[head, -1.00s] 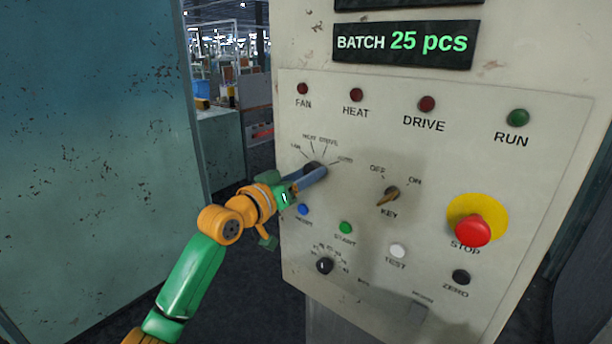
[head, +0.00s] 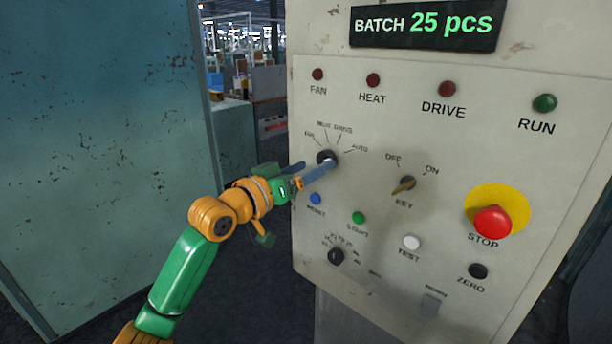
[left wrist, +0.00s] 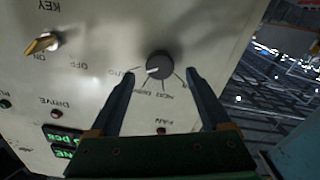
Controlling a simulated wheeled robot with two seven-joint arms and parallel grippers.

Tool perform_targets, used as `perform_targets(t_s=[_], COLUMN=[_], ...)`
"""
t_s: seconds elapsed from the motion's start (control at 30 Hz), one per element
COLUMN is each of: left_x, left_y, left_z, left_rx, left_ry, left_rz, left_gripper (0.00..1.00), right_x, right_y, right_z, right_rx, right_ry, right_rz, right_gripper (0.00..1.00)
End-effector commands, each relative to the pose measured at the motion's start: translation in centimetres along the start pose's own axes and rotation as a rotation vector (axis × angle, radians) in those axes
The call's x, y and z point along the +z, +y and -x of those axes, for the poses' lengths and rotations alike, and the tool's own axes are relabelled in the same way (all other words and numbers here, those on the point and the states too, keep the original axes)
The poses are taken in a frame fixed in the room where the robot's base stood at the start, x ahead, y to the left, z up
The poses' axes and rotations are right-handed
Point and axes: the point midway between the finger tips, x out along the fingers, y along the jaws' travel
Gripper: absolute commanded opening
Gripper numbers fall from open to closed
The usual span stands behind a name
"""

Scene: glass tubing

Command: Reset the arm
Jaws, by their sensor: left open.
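My left gripper (head: 312,172) reaches in from the left in the head view, in front of the control panel (head: 440,225). In the left wrist view its two fingers (left wrist: 158,82) are apart, with the black selector knob (left wrist: 160,65) showing between and just beyond their tips. Nothing is held. The selector knob also shows in the head view (head: 327,158), partly behind the fingers. Its labels are FAN, HEAT, DRIVE and AUTO. Whether a finger touches the knob cannot be told. My right gripper is in neither view.
The panel also bears a key switch (head: 404,185), a red stop button (head: 492,222), a blue button (head: 316,199), a green start button (head: 358,218) and a lower black knob (head: 336,256). A teal cabinet (head: 100,130) stands at left. Open floor lies between.

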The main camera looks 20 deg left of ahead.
Motion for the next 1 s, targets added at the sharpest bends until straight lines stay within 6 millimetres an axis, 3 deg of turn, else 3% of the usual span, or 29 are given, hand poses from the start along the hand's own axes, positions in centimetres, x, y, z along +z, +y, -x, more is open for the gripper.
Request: perform_targets(t_s=[0.1, 0.23, 0.63, 0.7, 0.77, 0.83, 0.93, 1.0], left_x=[0.5, 0.2, 0.1, 1.3, 3.9, 9.2, 19.0, 26.0], left_y=[-0.2, -0.1, -0.1, -1.0, -3.1, -6.6, -11.6, -14.0], left_z=[2.2, 3.4, 3.5, 3.0, 2.2, 1.4, 1.9, 3.6], left_rx=[-0.002, -0.001, -0.001, -0.023, -0.070, -0.156, -0.291, -0.369], left_ry=[0.000, 0.000, -0.002, -0.018, -0.054, -0.126, -0.265, -0.372], left_rz=[-0.005, -0.003, 0.000, 0.013, 0.038, 0.067, 0.082, 0.074], left_gripper=[0.81, 0.81, 0.81, 0.81, 0.81, 0.81, 0.81, 0.81], right_x=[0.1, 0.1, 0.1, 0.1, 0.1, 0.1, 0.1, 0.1], right_y=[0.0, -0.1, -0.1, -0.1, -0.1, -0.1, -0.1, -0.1], right_z=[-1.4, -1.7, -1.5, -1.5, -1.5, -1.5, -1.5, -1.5], right_rx=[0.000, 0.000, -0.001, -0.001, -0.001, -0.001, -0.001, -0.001], right_ry=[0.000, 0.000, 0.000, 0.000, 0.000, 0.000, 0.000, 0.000], right_rz=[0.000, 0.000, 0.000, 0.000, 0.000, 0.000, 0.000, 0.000], right_gripper=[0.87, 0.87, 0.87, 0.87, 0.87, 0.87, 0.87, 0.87])
